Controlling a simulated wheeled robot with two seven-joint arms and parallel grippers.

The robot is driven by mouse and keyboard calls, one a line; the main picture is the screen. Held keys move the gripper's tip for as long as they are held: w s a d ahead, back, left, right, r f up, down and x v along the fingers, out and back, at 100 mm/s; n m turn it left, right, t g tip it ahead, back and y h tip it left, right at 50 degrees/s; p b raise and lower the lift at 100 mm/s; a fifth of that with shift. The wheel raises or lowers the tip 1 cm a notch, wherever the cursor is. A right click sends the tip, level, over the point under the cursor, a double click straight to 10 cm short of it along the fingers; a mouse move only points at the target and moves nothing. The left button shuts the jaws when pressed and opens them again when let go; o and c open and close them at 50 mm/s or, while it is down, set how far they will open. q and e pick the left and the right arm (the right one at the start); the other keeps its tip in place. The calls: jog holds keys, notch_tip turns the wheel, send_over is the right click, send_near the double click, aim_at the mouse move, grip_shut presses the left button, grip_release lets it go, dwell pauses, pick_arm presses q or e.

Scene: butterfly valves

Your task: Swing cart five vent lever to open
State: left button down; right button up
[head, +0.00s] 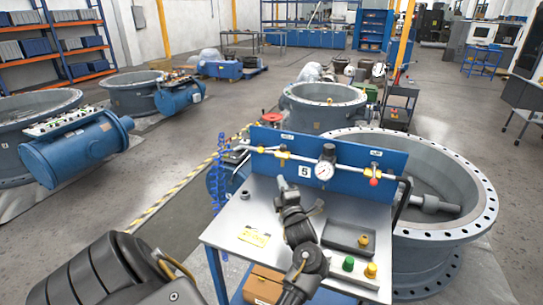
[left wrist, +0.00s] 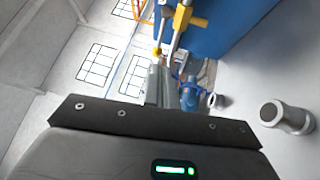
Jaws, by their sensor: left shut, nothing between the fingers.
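Cart five (head: 228,226) has a steel top and a blue upright panel (head: 270,137) with a "5" label. A silver pipe (head: 305,160) with yellow fittings (head: 283,154) and a round gauge (head: 325,162) runs along the panel. A red knob (head: 374,182) hangs near its right end. My left gripper (head: 281,183) is shut and empty, just below the left yellow fitting. The left wrist view shows its closed fingers (left wrist: 172,88) close to a yellow fitting (left wrist: 183,16) and a yellow tip (left wrist: 157,51); contact is unclear. Which part is the vent lever is unclear. My right gripper is out of view.
A dark tray (head: 350,238), a green button (head: 348,264) and a yellow button (head: 371,270) sit on the cart's right part. A large flanged valve ring (head: 345,138) stands behind right. A grey peg (left wrist: 287,117) shows in the left wrist view.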

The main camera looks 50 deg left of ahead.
aim_at(272, 149)
pick_arm(q)
jog(key=p+x, duration=0.5)
jog(key=x, duration=0.8)
jog(key=shift+a, duration=0.3)
jog(key=shift+w+r, duration=0.1)
jog(key=shift+r, duration=0.05)
